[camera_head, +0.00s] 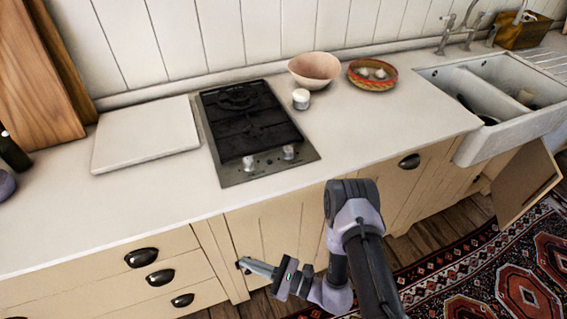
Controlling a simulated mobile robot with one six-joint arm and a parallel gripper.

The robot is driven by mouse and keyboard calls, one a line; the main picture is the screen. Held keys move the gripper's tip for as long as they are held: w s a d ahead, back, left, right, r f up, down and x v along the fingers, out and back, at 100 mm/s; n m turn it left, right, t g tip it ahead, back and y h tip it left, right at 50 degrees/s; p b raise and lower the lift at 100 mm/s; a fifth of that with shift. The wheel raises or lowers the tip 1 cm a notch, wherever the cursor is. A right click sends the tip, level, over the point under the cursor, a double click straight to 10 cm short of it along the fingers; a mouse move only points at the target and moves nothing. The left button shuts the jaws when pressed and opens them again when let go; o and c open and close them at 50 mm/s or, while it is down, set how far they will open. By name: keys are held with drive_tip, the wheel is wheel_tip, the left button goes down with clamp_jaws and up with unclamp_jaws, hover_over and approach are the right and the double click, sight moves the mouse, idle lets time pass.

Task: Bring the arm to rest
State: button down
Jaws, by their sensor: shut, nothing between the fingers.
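My arm (352,232) rises from the bottom of the head view, in front of the kitchen cabinets, and bends down to the left. My gripper (246,265) is at its end, pointing left, below the counter edge and in front of the lower cabinet door. The fingers look closed together, with nothing held. In the picture the fingertips overlap the cabinet front near a small dark knob; I cannot tell whether they touch it.
The white counter (150,205) holds a black hob (247,125), a white board (146,133), a pink bowl (314,68), a small white jar (301,99) and a patterned bowl (372,75). A sink (475,110) is right. A cabinet door (527,183) stands open over the rug (500,270).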

drive_tip(key=s+d+r+n+g+h, duration=0.1)
drive_tip(key=s+r+n+g+h, duration=0.15)
drive_tip(key=r+n+g, duration=0.7)
drive_tip(key=s+d+r+n+g+h, duration=0.2)
drive_tip(key=s+r+n, duration=0.15)
drive_tip(key=r, duration=1.15)
drive_tip(key=s+d+r+n+t+h, duration=0.1)
drive_tip(key=d+r+t+h, duration=0.4)
drive_tip(key=d, duration=0.4)
drive_tip(key=s+d+r+n+t+h, duration=0.2)
drive_tip(key=d+r+t+h, duration=0.4)
drive_tip(key=d, duration=0.4)
drive_tip(key=shift+r+t, duration=0.2)
drive_tip(key=shift+t, duration=0.35)
drive_tip(key=shift+a+h, duration=0.1)
drive_tip(key=shift+h, duration=0.15)
